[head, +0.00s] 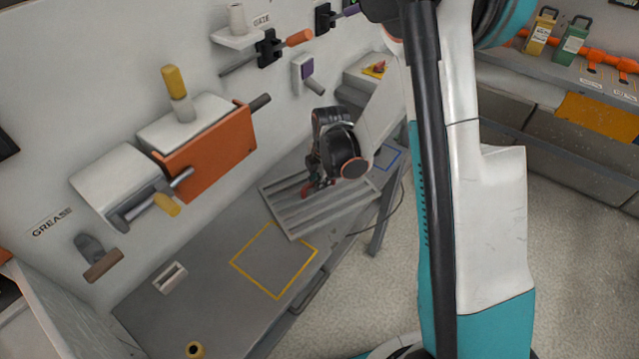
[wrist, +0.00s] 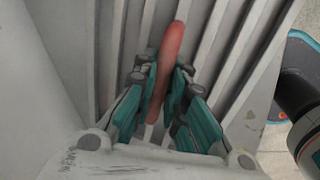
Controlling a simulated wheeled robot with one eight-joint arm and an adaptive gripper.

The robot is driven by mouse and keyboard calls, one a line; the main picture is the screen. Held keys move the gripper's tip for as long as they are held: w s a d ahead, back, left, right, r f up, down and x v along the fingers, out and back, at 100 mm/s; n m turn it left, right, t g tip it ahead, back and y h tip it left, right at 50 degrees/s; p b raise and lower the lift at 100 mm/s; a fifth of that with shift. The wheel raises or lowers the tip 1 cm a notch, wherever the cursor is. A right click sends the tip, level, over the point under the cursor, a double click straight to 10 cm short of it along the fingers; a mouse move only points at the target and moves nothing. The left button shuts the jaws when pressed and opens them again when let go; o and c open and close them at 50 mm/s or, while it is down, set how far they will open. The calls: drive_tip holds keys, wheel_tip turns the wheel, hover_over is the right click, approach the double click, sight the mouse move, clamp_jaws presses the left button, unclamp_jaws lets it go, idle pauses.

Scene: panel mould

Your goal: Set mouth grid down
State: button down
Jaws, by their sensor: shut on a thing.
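The mouth grid appears to be the grey slatted panel (head: 338,209) over the bench in the head view. Its slats (wrist: 204,58) fill much of the wrist view. My gripper (head: 316,186) is above the panel's middle, pointing down. Its teal fingers (wrist: 160,95) are shut on a red bar-like handle (wrist: 171,48), which shows between them and runs along the slats. In the head view a bit of the red handle (head: 307,189) shows by the fingers. I cannot tell whether the panel touches the bench or hangs just above it.
The grey bench (head: 205,262) has a yellow square outline (head: 251,285) left of the panel and a blue outline (head: 397,153) right of it. An orange-fronted box (head: 210,150) juts from the wall.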

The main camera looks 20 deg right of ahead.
sight(324, 196)
drive_tip(key=c, duration=2.1)
unclamp_jaws()
drive_tip(key=shift+f, duration=0.1)
drive_tip(key=o, duration=0.5)
drive_tip(key=shift+c, duration=0.2)
drive_tip(key=s+r+m+t+p, duration=0.15)
drive_tip(key=s+r+m, duration=0.4)
drive_tip(key=r, duration=0.75)
drive_tip(key=s+r+m+t+p, duration=0.1)
drive_tip(key=s+r+m+p, duration=0.4)
drive_tip(key=r, duration=0.8)
drive_tip(key=s+r+m+t+b, duration=0.2)
drive_tip(key=s+r+m, duration=0.2)
drive_tip(key=s+m, duration=0.6)
drive_tip(key=shift+s+r, duration=0.2)
drive_tip(key=shift+s, duration=1.15)
